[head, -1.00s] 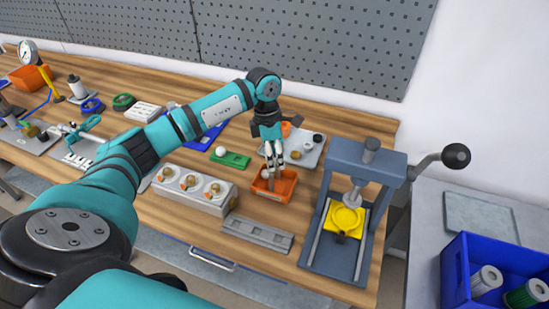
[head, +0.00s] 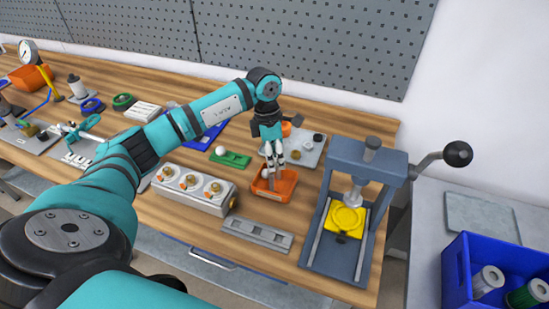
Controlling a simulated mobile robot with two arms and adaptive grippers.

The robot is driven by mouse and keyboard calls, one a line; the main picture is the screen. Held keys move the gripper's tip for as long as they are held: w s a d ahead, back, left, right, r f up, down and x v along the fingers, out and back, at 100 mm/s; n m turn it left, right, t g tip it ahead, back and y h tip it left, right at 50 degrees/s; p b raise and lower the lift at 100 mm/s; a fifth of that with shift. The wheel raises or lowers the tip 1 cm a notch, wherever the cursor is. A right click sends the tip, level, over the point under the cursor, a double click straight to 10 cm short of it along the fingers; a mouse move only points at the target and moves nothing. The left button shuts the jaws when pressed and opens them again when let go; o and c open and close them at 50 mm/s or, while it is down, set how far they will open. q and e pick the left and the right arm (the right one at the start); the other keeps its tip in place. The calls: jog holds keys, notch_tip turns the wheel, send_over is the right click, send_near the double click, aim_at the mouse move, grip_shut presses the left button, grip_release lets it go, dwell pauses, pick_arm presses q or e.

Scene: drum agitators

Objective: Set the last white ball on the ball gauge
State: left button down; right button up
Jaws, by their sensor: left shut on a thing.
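The ball gauge (head: 237,159) is a small green block on the bench, left of the orange bin. One white ball (head: 221,151) sits at its left end. My left gripper (head: 272,171) points down into the small orange bin (head: 284,192), right of and nearer than the gauge. It is shut on a small pale thing, apparently the last white ball; the fingers hide most of it. My right gripper is not in view.
A grey press (head: 352,205) with a yellow plate stands at the right. A grey tray (head: 308,152) with small parts lies behind the bin.

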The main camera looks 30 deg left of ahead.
pick_arm(q)
jog(key=shift+f, duration=0.1)
jog(key=c, duration=0.9)
grip_release()
jog(key=shift+c, duration=0.2)
notch_tip(320, 180, up, 12)
jog(key=a, duration=0.2)
jog(key=shift+w, duration=0.15)
jog(key=shift+f, duration=0.15)
